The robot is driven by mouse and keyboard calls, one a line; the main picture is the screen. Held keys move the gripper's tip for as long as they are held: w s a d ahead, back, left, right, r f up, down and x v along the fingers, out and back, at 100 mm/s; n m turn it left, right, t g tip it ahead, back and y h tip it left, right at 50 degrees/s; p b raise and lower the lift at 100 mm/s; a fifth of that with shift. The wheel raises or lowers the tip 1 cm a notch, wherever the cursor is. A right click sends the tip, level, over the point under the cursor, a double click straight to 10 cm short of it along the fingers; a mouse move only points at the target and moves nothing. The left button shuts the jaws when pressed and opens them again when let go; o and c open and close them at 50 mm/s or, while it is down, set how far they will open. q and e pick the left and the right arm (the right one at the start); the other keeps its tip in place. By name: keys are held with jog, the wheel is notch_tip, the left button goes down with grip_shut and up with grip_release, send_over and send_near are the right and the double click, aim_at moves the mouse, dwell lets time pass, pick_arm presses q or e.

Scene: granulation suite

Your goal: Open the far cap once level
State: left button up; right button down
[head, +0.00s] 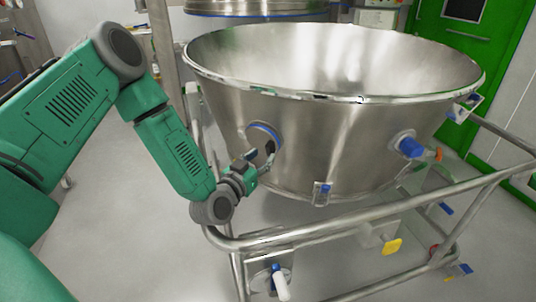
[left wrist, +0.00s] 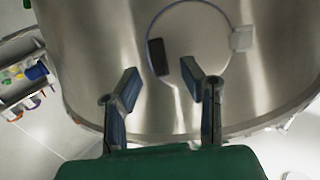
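A round cap with a blue rim (head: 265,137) sits on the left side of the large steel bowl (head: 320,130). In the left wrist view the cap is a pale disc (left wrist: 190,32) with a thin dark ring, a dark block (left wrist: 157,57) at its left and a light tab (left wrist: 241,38) at its right. My left gripper (head: 259,160) is in front of the cap's lower part. Its fingers (left wrist: 162,90) are apart with nothing between them. Whether a fingertip touches the cap cannot be told. A second, blue cap (head: 411,147) projects from the bowl's right side. My right gripper is out of view.
A steel tube frame (head: 350,225) surrounds the bowl's lower part, with its rail close below my left arm. A latch (head: 322,193) hangs at the bowl's lower edge. A yellow-handled valve (head: 392,245) and a white-handled valve (head: 279,283) sit low. Floor at left is clear.

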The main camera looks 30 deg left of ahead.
aim_at(268, 151)
pick_arm(q)
jog(key=shift+w+a+b, duration=0.15)
jog(key=shift+w+b, duration=0.15)
jog(key=shift+w, duration=1.6)
